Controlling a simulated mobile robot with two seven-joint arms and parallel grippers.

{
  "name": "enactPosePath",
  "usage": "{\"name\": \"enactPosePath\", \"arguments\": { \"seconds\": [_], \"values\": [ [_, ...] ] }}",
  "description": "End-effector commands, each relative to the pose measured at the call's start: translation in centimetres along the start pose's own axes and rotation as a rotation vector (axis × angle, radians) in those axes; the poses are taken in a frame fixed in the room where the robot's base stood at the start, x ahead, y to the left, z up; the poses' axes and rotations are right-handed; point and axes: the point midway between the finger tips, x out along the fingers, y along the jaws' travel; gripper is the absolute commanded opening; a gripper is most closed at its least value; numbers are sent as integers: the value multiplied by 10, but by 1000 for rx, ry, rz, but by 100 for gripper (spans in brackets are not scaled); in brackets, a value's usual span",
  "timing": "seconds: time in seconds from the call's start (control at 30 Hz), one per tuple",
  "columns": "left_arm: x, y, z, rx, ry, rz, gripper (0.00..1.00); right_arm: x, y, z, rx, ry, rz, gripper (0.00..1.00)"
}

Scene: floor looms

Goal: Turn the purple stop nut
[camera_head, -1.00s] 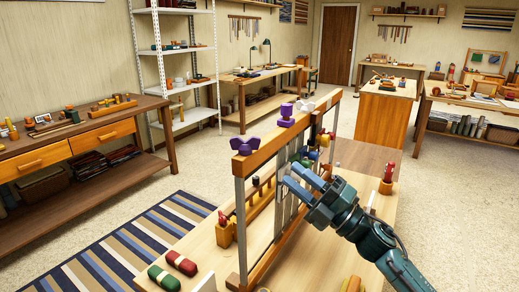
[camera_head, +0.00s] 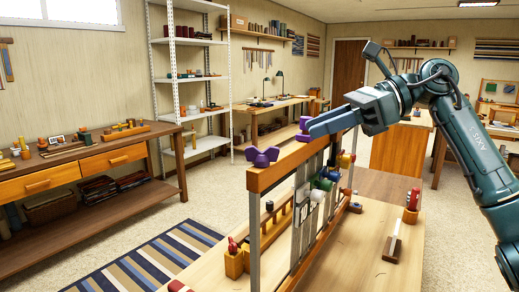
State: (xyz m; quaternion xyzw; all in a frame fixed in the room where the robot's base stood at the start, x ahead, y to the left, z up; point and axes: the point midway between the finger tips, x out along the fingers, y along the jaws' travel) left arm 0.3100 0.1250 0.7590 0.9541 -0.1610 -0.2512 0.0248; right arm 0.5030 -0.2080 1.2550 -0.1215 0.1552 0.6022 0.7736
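A purple winged nut (camera_head: 262,157) sits on the near end of the loom's wooden top beam (camera_head: 290,166). A second purple, blockier nut (camera_head: 303,136) sits farther along the same beam, partly covered by my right gripper. My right gripper (camera_head: 312,127) comes in from the right, with a blue finger lying across the second nut. Its other finger is hidden or merges with the first, so I cannot tell how far it is open or whether it touches the nut. My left gripper is not in view.
A red-topped wooden block (camera_head: 412,205) stands at right. A striped rug (camera_head: 150,262) lies on the floor at left.

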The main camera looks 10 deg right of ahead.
Motion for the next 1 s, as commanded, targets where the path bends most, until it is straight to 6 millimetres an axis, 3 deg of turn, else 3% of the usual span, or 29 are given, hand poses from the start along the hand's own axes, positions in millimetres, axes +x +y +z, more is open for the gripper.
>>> {"name": "enactPosePath", "arguments": {
  "seconds": [0.3,0.5,0.7,1.0],
  "values": [
    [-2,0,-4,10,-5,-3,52,68,1,2,0,-3,6,31],
    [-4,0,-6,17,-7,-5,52,99,1,2,0,-4,4,31],
    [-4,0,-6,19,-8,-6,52,112,1,1,0,-4,2,31],
    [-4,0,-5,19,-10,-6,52,112,1,1,0,-4,2,28]
  ]
}}
